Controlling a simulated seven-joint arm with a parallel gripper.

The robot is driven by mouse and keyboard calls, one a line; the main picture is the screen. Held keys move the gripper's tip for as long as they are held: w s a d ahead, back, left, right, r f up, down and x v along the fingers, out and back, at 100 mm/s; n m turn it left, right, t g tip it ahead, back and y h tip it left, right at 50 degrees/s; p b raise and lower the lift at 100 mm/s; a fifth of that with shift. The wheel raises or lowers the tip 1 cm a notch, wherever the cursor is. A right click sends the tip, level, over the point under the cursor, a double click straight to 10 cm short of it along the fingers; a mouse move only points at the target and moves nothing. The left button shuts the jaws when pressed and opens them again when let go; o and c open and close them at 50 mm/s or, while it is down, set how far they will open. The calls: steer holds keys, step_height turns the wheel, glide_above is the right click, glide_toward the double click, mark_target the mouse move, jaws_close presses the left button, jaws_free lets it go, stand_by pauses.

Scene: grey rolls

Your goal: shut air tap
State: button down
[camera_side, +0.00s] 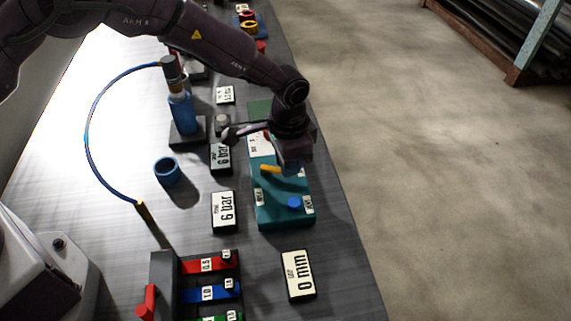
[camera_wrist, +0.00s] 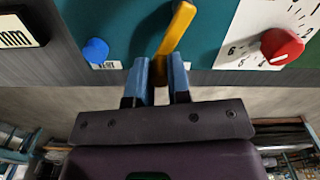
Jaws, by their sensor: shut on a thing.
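The air tap's yellow lever (camera_wrist: 178,30) sits on the teal panel (camera_wrist: 120,25). In the wrist view it slants from upper right down to between my fingers. In the side view the lever (camera_side: 269,169) sticks out to the left of my gripper (camera_side: 289,168), on the teal panel (camera_side: 275,213). My gripper (camera_wrist: 158,66) is shut on the lever's near part, one blue finger on each side. The held part is partly hidden by the fingers. The lever's markings are too small to read.
The panel also has a blue knob (camera_wrist: 96,50) and a red knob (camera_wrist: 282,46) on a white dial.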

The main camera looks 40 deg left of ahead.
steer(key=shift+w+a+r+n, duration=0.1)
steer(key=shift+w+a+n, duration=0.15)
steer(key=shift+n, duration=0.5)
steer(key=shift+w+a+f+n, duration=0.1)
steer(key=shift+w+n, duration=0.2)
steer(key=shift+n, duration=0.4)
steer(key=shift+w+a+r+n, duration=0.1)
steer(key=shift+w+a+n, duration=0.15)
steer(key=shift+n, duration=0.5)
steer(key=shift+w, duration=0.1)
steer(key=c, duration=1.1)
jaws_free()
step_height(320, 180, up, 13)
steer(key=shift+f, duration=0.1)
